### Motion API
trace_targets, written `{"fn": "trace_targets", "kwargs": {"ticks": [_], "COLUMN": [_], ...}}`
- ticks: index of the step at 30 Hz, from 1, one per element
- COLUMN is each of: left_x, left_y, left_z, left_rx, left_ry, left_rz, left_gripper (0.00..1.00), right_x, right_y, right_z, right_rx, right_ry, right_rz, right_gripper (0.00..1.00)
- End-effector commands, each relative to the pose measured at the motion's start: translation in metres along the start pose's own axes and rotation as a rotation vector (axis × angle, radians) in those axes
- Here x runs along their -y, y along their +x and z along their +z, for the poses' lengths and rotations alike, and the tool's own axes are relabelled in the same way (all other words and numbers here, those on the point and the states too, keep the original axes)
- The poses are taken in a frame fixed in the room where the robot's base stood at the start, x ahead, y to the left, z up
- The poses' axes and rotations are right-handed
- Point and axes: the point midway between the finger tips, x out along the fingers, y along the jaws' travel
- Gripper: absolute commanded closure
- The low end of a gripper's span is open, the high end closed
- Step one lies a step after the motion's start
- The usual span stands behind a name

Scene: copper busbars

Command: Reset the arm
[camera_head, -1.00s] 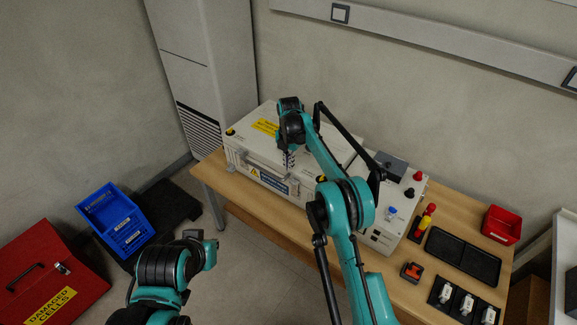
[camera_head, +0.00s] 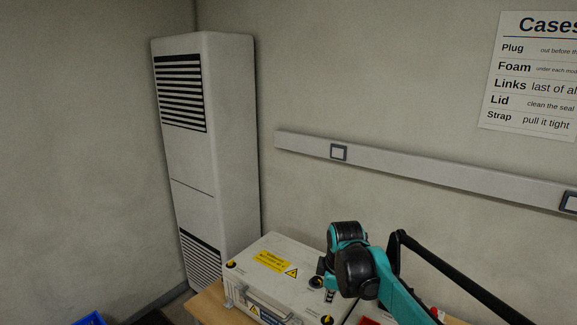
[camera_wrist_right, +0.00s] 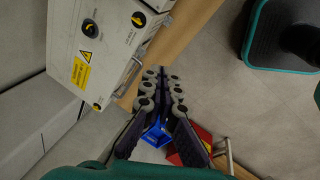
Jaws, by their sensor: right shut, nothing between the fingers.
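My right gripper (camera_head: 330,294) is at the front right of the white case in the head view, partly hidden by its own wrist. In the right wrist view, the right gripper (camera_wrist_right: 164,74) has its dark jointed fingers together with nothing between them. It is apart from the case. My right arm reaches in from the lower right of the head view. My left gripper is not in view.
The white case (camera_head: 262,277) with yellow labels stands on the wooden table (camera_head: 208,307). A tall white cabinet (camera_head: 210,150) stands behind it. A wall rail (camera_head: 420,172) and a poster (camera_head: 530,75) are on the wall. A blue bin (camera_wrist_right: 157,135) shows below.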

Motion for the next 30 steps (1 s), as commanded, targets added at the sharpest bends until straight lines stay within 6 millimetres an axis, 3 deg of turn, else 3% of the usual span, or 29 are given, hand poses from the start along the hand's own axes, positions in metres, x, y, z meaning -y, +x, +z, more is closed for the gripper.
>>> {"fn": "trace_targets", "kwargs": {"ticks": [3,9,18,24,30], "left_x": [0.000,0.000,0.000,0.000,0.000], "left_y": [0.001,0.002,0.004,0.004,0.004], "left_z": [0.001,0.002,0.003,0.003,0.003], "left_rx": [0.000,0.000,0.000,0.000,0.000], "left_ry": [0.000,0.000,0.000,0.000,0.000], "left_rz": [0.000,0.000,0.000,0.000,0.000], "left_gripper": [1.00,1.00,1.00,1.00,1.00], "right_x": [0.038,0.106,0.202,0.229,0.231], "right_y": [-0.026,-0.047,-0.034,-0.021,-0.020], "right_z": [0.028,0.069,0.118,0.131,0.132], "right_rx": [-0.019,-0.076,-0.201,-0.251,-0.259], "right_ry": [0.225,0.607,1.117,1.275,1.297], "right_rz": [0.054,0.138,0.228,0.247,0.249], "right_gripper": [1.00,1.00,1.00,1.00,1.00]}}
